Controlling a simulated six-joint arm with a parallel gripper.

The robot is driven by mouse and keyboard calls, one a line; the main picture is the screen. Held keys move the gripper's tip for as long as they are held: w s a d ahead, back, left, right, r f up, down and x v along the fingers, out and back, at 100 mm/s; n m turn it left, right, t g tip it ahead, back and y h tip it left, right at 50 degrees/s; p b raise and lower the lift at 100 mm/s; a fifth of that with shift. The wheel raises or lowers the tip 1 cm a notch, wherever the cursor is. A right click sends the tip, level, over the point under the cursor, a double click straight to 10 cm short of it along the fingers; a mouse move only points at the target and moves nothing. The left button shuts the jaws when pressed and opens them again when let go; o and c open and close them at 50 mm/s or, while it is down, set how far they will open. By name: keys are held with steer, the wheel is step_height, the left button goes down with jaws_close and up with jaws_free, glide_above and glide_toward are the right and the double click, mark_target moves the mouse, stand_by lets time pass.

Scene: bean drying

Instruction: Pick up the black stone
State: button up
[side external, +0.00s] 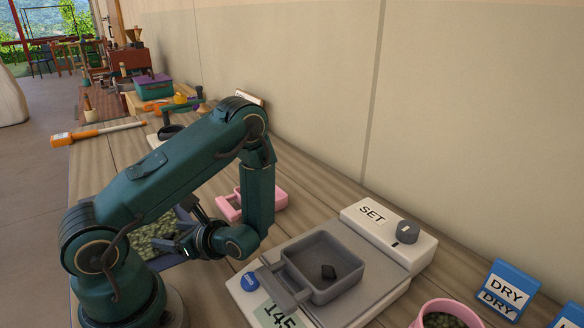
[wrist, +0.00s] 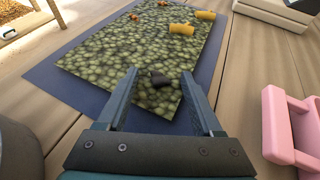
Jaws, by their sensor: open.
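A small black stone (wrist: 160,78) lies on the bed of green beans (wrist: 95,60), near its close corner in the wrist view. My gripper (wrist: 158,88) is open, and the stone shows between its fingertips. I cannot tell how high the fingers are above the beans. In the side view my gripper (side external: 180,232) is over the bean bed (side external: 150,243), and my arm hides much of the bed.
Yellow pieces (wrist: 182,29) and small orange-brown bits lie on the beans. A pink handled piece (wrist: 278,125) stands to the right. The scale (side external: 390,232) with its SET panel, a pink bowl (side external: 447,308) and a blue DRY sign (side external: 507,288) are along the bench near the wall.

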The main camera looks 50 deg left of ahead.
jaws_close()
steer(key=shift+r, duration=0.1)
step_height(320, 180, up, 10)
stand_by(0.9)
stand_by(0.3)
